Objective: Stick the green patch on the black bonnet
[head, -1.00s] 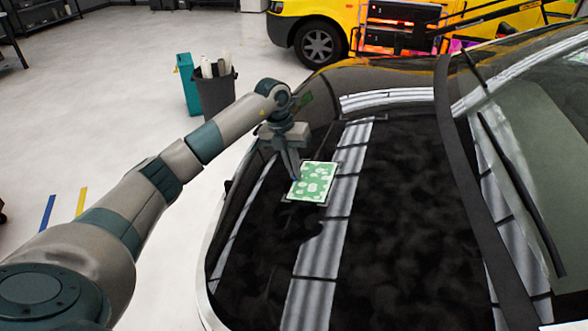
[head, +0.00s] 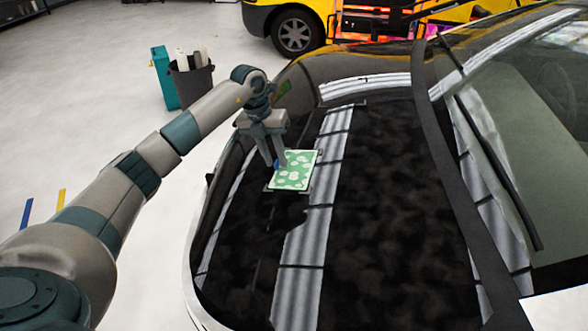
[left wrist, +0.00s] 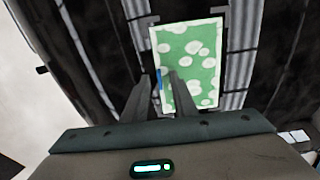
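The green patch (head: 298,169) with white blotches lies flat over the black bonnet (head: 375,220), near its left side, inside dark corner marks. The patch also shows in the left wrist view (left wrist: 196,62). A small blue tab (left wrist: 158,80) sits at its left edge. My left gripper (head: 275,163) points down at that edge. Its two fingers are apart, one on each side of the blue tab in the left wrist view (left wrist: 158,77). I cannot tell whether they touch the patch. My right gripper is not in view.
The windscreen and wiper (head: 500,175) are at the right. A teal box (head: 164,77) and a grey bin (head: 192,84) stand on the floor beyond my left arm. A yellow vehicle (head: 262,18) is at the back. The bonnet right of the patch is clear.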

